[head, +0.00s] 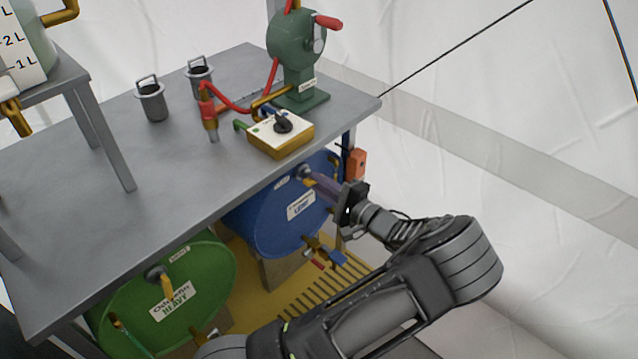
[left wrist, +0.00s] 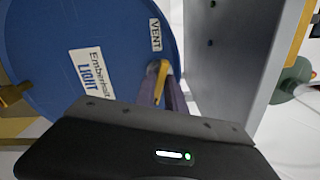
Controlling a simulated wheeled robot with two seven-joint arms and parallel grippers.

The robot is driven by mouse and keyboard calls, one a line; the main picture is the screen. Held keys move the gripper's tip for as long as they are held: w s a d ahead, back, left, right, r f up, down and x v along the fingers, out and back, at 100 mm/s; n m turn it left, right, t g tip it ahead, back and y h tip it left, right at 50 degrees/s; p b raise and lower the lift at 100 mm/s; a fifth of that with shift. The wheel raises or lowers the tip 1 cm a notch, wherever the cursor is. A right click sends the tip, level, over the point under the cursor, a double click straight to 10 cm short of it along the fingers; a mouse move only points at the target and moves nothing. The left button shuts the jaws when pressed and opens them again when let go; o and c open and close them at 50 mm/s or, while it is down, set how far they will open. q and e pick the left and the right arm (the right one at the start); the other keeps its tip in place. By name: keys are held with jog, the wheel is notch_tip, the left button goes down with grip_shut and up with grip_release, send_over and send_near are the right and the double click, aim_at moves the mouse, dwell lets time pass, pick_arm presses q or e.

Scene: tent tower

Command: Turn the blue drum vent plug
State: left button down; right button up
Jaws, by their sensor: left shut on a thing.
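The blue drum (head: 262,222) lies on its side under the grey table, its round end facing out with a LIGHT label. It also fills the upper left of the left wrist view (left wrist: 40,50). Its vent plug (head: 304,171) sits near the top of that end. In the left wrist view the plug's yellow handle (left wrist: 161,72) shows beside the VENT label (left wrist: 155,34). My left gripper (head: 314,180) is shut on the handle, with its purplish fingers (left wrist: 163,90) on either side. The fingers partly hide the plug. My right gripper is not in view.
The table (head: 90,210) edge runs just above the drum. A green drum (head: 190,290) with a similar yellow-handled plug lies to the left. A green hand pump (head: 298,60) and a switch box (head: 281,138) stand on the table.

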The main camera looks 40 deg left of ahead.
pick_arm(q)
jog(key=c, duration=1.5)
grip_release()
jog(key=d, duration=0.5)
jog(key=d+p, duration=0.1)
jog(key=d, duration=0.2)
jog(key=shift+s, duration=0.35)
jog(key=shift+a+f, duration=0.1)
